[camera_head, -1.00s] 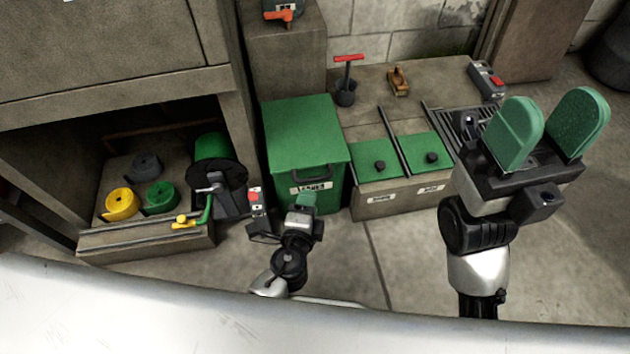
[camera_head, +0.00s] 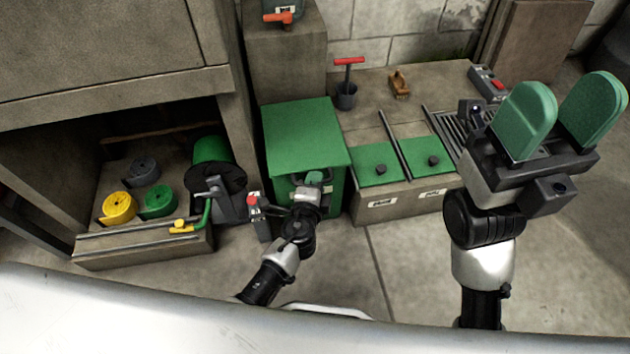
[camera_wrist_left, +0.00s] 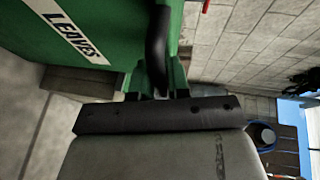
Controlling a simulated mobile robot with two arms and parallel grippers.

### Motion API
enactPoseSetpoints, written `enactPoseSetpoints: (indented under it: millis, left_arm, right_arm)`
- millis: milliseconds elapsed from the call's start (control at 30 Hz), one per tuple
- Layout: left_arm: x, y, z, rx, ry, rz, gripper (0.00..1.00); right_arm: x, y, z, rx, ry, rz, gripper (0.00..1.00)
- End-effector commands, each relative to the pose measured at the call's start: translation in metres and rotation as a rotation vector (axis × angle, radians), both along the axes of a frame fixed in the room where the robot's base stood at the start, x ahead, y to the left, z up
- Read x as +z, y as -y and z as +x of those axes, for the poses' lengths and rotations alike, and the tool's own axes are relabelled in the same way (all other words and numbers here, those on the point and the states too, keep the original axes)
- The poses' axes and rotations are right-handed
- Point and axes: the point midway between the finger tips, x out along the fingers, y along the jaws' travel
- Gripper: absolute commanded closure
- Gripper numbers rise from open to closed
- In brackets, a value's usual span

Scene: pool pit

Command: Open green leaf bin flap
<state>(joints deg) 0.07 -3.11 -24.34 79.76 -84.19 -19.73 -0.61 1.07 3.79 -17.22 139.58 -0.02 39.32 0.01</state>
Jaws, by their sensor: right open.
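The green leaf bin (camera_head: 306,135) stands at the middle of the head view, its top looking closed. Its white LEAVES label (camera_wrist_left: 70,35) shows in the left wrist view, on the green front. The bin's black handle (camera_wrist_left: 157,45) runs between the green fingers of my left gripper (camera_wrist_left: 158,82). Those fingers sit close on both sides of the handle and look shut on it. In the head view my left gripper (camera_head: 314,180) is at the bin's front and covers most of the handle. My right gripper (camera_head: 558,118) is open and empty, raised at the right.
Two low bins with green lids (camera_head: 375,165) stand right of the leaf bin. A grey device with a red button (camera_head: 255,215) is close left of my left gripper. A hose reel (camera_head: 215,175) is further left. Bare floor (camera_head: 400,260) lies in front.

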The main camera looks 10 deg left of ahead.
Motion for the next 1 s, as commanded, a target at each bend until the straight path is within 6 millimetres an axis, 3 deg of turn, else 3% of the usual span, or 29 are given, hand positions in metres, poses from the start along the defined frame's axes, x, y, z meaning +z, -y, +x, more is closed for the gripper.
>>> enactPoseSetpoints:
  millis: [100,733,800,1000]
  left_arm:
    - [0.0,0.0,0.0,0.0,0.0,0.0,1.0]
    - [0.007,0.0,0.0,0.0,-0.016,-0.006,1.0]
    - [0.01,0.0,0.0,0.0,-0.022,-0.008,1.0]
    - [0.018,0.0,0.0,0.0,-0.045,-0.014,1.0]
  right_arm:
    - [0.0,0.0,0.0,0.0,0.002,0.001,0.49]
    - [0.007,0.001,-0.002,0.001,0.002,0.008,0.49]
    - [-0.005,0.002,0.0,0.001,-0.048,0.008,0.49]
    - [-0.01,0.003,-0.003,0.004,-0.097,0.01,0.49]
